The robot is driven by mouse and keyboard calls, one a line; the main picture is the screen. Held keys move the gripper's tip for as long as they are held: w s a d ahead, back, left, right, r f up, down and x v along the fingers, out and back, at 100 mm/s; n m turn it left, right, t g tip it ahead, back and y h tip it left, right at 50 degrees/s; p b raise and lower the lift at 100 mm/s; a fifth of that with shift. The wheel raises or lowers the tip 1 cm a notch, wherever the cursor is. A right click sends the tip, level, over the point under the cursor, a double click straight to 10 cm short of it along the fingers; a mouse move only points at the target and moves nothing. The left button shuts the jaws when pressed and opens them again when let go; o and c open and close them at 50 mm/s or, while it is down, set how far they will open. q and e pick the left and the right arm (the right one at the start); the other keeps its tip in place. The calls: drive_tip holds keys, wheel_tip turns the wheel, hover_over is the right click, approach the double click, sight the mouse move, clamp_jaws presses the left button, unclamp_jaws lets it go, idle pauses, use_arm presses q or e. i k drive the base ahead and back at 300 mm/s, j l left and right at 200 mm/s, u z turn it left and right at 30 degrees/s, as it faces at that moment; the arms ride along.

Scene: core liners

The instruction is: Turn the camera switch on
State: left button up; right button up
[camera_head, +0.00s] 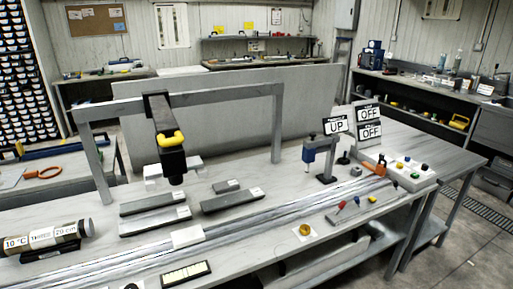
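A light control box (402,176) with several small coloured knobs or switches sits at the right end of the workbench. I cannot tell which of them is the camera switch. Two signs stand behind it, an upper one reading OFF (369,114) and a lower one reading OFF (370,131); their small headings are not readable. A black and yellow device (170,139), perhaps the camera, hangs from the grey gantry (190,98) over the bench. Neither of my grippers is in view.
A sign reading UP (335,126) stands beside a blue device (310,148). Coloured levers (357,203) line the bench's front right. A core tube (45,237) lies at left, and grey blocks (154,220) lie beside the long metal rail. Floor is clear at lower right.

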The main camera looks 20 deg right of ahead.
sight(424, 167)
drive_tip(key=z, duration=1.65)
drive_tip(key=i+l+u, duration=0.1)
drive_tip(key=u, duration=0.5)
drive_tip(key=i+l+u, duration=0.3)
drive_tip(key=l, duration=0.3)
drive_tip(key=l+u, duration=0.3)
drive_tip(key=l, duration=0.3)
drive_tip(key=l+u, duration=0.3)
drive_tip(key=l, duration=0.35)
drive_tip(key=i, duration=0.05)
